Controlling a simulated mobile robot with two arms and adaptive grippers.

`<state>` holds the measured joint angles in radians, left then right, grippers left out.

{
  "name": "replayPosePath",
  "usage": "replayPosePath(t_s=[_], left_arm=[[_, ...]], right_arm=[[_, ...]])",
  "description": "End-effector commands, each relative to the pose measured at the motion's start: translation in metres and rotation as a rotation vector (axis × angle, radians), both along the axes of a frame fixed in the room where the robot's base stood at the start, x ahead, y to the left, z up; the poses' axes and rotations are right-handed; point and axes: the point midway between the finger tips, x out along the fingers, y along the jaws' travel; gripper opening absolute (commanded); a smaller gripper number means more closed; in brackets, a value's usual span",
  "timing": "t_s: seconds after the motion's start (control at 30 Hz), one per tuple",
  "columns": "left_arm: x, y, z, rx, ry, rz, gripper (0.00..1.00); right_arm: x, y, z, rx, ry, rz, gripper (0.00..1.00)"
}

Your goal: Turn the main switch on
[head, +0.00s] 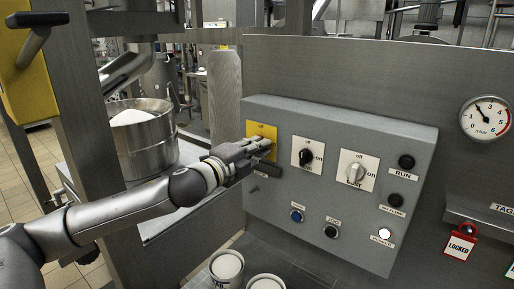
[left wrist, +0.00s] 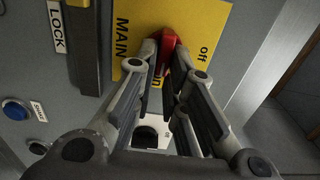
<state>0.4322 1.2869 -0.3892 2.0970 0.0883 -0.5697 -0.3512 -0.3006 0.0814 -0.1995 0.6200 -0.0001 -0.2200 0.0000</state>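The main switch is a yellow plate (head: 261,129) at the left end of the grey control panel. In the left wrist view the yellow plate (left wrist: 131,17) reads MAIN and "off", with another label partly hidden behind the fingers. Its red handle (left wrist: 168,41) stands between the fingertips of my left gripper (left wrist: 165,62). The fingers are drawn close together on both sides of the handle and look shut on it. In the head view my left gripper (head: 262,147) covers the lower plate and hides the handle. My right gripper is out of view.
The panel (head: 260,205) also carries a black knob (head: 306,157), a white knob (head: 356,174) and several push buttons. A dark lock piece (head: 267,170) sits just below the plate. A metal post stands left of my arm; white tubs (head: 227,266) stand below.

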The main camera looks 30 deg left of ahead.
Motion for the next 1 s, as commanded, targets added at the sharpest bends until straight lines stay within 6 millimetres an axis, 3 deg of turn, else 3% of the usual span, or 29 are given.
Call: replayPosePath(t_s=[0.03,0.13,0.57,1.0], left_arm=[[0.000,-0.001,-0.002,-0.001,0.004,-0.002,0.20],[0.000,-0.001,-0.002,-0.002,0.003,-0.001,0.32],[-0.003,0.001,-0.001,-0.002,0.001,0.002,0.32],[-0.029,0.002,-0.003,-0.004,0.004,0.000,0.32]], right_arm=[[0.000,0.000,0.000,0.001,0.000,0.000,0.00],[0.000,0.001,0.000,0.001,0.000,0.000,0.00],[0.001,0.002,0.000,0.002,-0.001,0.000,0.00],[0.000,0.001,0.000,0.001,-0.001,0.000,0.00]])
